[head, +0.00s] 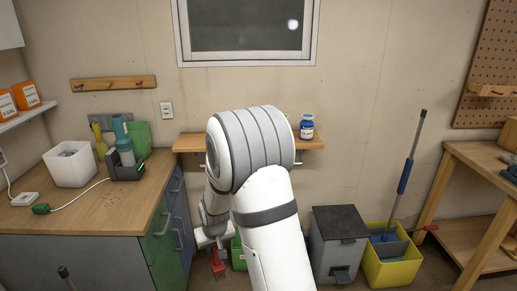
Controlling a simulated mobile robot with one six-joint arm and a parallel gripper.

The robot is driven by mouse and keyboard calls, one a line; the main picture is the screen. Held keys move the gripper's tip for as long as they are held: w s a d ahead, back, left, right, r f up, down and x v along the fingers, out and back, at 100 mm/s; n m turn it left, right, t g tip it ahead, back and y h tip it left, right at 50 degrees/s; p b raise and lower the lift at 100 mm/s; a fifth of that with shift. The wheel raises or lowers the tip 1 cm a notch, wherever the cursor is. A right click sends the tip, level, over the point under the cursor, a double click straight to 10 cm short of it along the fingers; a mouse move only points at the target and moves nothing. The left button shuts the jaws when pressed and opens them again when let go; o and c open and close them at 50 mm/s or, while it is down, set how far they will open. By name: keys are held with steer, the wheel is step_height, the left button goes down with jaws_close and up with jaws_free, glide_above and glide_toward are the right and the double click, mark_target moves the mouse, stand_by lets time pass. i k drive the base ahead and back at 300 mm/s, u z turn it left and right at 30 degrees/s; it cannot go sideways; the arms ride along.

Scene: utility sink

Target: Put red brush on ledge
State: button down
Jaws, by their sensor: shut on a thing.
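The red brush (217,264) hangs below my gripper (212,241), low in the gap just right of the counter's cabinets. My gripper is shut on the brush; my arm hides part of the grip. The wooden ledge (188,142) runs along the back wall under the window. My arm covers its middle, and its right end (313,143) shows on the other side. The brush is well below the ledge and apart from it.
A blue jar (307,128) stands on the ledge's right part. The counter (95,212) at left holds a white bin (70,165) and a charger with a bottle (125,155). A grey bin (338,240) and yellow bucket (390,265) stand on the floor at right.

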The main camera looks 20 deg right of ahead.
mark_target(193, 140)
steer(key=z, duration=0.7)
steer(key=i, duration=1.3)
steer(key=u, duration=0.05)
